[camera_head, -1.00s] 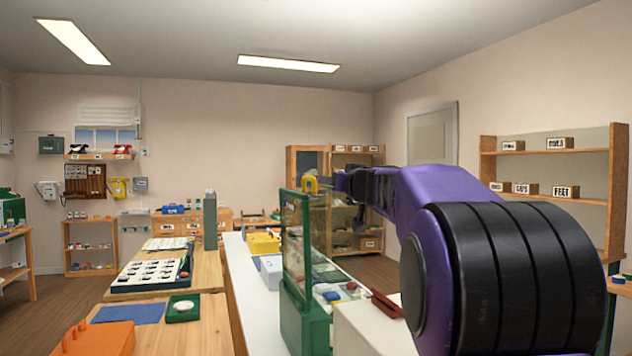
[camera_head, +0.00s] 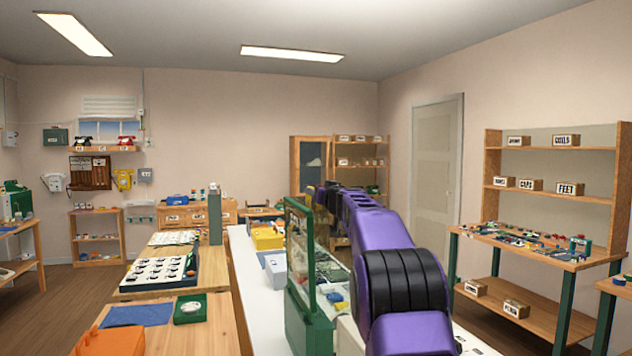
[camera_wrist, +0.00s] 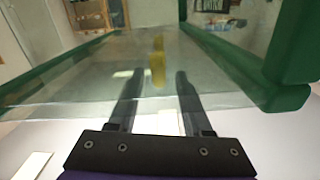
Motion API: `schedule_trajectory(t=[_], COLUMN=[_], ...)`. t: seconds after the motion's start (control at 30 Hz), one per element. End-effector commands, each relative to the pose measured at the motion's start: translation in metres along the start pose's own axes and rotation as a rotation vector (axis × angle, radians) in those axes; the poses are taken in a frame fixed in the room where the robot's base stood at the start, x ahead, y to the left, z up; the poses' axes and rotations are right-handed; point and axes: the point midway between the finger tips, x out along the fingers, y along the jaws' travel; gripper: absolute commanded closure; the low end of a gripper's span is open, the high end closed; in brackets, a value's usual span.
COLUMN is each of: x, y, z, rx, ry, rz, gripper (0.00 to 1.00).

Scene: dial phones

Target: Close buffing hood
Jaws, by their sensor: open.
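The buffing hood has a green frame (camera_head: 290,245) with a clear panel and stands upright on a green base (camera_head: 308,322) at the middle of the head view. In the wrist view its clear panel (camera_wrist: 95,75) and green rim (camera_wrist: 290,98) fill the upper part. A yellow handle (camera_wrist: 157,62) shows there, lying between the lines of my two fingers. My gripper (camera_wrist: 158,75) is open and points toward the handle; I cannot tell whether the fingers touch the panel. In the head view my purple arm hides part of the hood's right side and the handle.
The hood stands on a long white bench (camera_head: 250,285). Wooden tables with a tray of dark parts (camera_head: 165,270) are to the left. Shelves and a worktable (camera_head: 520,245) stand at the right.

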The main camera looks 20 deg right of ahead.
Motion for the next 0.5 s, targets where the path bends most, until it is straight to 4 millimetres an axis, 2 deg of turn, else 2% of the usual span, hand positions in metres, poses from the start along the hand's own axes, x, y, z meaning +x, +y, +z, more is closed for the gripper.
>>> schedule_trajectory(t=[0.2, 0.5], x=[0.017, 0.021], y=[0.000, 0.000], z=[-0.002, 0.000], rx=[-0.001, -0.001], ry=[0.000, 0.000], rz=[0.000, 0.001], gripper=[0.50, 0.50])
